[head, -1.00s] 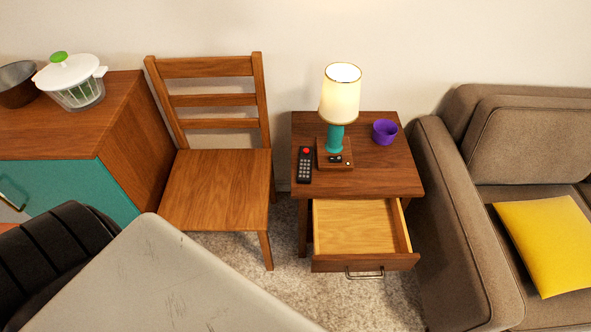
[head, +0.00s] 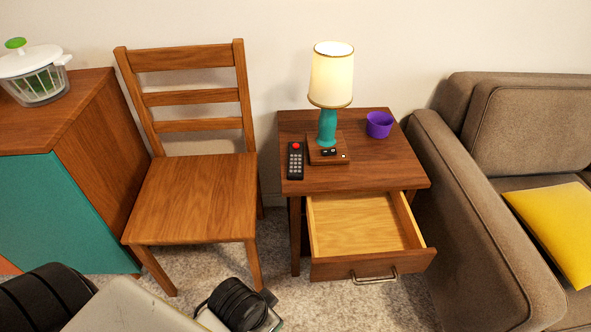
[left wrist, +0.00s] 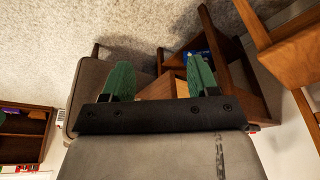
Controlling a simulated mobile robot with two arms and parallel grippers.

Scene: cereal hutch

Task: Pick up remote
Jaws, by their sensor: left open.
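The black remote (head: 295,160) with a red button lies on the wooden nightstand's left side (head: 375,179), left of the lamp base, in the head view. My left gripper (left wrist: 160,78) shows in the left wrist view as two green fingers spread wide, with nothing held between them. The nightstand's pulled-out drawer (left wrist: 158,88) appears beyond these fingers. The remote cannot be made out in that view. In the head view only parts of my arm show at the bottom left, and the fingers are out of sight. My right gripper is in neither view.
A lit lamp (head: 331,75) stands beside the remote, and a purple bowl (head: 379,124) sits further right. The open, empty drawer (head: 365,225) juts forward. A wooden chair (head: 195,195) stands left, a brown sofa (head: 465,230) right. Carpet shows between chair and nightstand.

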